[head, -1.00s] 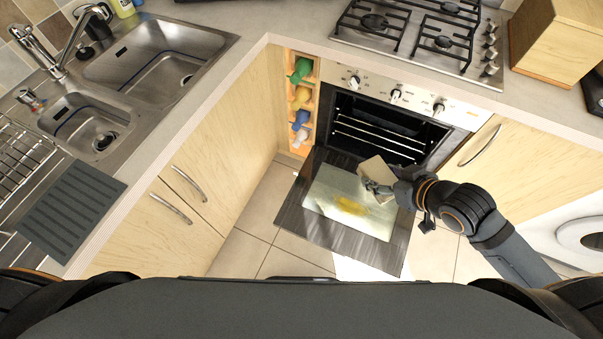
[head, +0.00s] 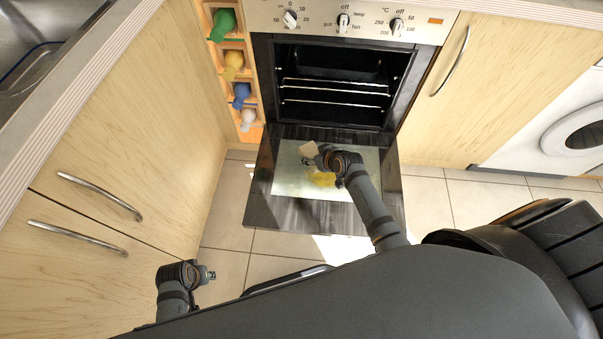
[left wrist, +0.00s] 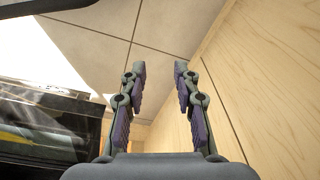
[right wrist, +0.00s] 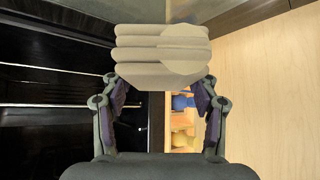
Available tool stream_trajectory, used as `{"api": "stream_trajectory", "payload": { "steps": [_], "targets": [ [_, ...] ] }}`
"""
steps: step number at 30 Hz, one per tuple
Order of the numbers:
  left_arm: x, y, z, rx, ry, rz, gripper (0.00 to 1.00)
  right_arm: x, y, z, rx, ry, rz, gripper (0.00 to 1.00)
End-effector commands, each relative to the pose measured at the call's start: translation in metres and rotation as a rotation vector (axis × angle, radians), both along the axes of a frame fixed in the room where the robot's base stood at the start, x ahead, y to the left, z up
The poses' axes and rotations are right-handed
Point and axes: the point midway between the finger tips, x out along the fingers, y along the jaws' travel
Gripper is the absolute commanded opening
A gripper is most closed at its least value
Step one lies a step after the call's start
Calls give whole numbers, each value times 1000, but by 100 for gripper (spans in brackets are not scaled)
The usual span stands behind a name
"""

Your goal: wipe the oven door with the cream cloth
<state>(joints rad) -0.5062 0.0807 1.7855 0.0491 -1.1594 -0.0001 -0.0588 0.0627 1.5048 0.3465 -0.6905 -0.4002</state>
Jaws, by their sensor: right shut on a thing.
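The oven door (head: 258,205) is folded down open, with a pale glass panel and a yellow smear (head: 320,178) on the glass. The cream cloth (head: 309,150) is a folded pad at the upper left part of the glass. My right gripper (head: 318,154) is shut on it. The cloth fills the space at the fingertips in the right wrist view (right wrist: 150,66). I cannot tell whether it touches the glass. My left gripper (head: 209,274) hangs low over the floor, left of the door. In the left wrist view its fingers (left wrist: 159,68) are apart and empty.
The open oven cavity (head: 330,90) with wire racks is behind the door. Wooden cupboards (head: 110,150) close off the left, with bar handles sticking out. A white washing machine (head: 560,130) is at right. Tiled floor is free beside the door.

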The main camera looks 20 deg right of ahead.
Motion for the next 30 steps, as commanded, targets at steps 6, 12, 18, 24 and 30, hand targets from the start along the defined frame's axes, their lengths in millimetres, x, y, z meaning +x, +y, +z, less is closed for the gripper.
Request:
{"api": "stream_trajectory", "payload": {
  "steps": [6,12,18,24,30],
  "targets": [
    [5,-5,9,-6,-2,-6,31,10,40,-42,1,-2,37,33],
    [6,-5,14,-7,-2,-7,31,10,43,-43,-1,-1,42,33],
    [6,-7,19,-10,-3,-8,31,9,43,-46,-1,0,42,33],
    [6,-11,34,-18,-4,-12,31,8,43,-53,-1,0,43,33],
    [4,-15,51,-26,-5,-18,31,6,44,-59,0,-1,45,33]
  ]
}}
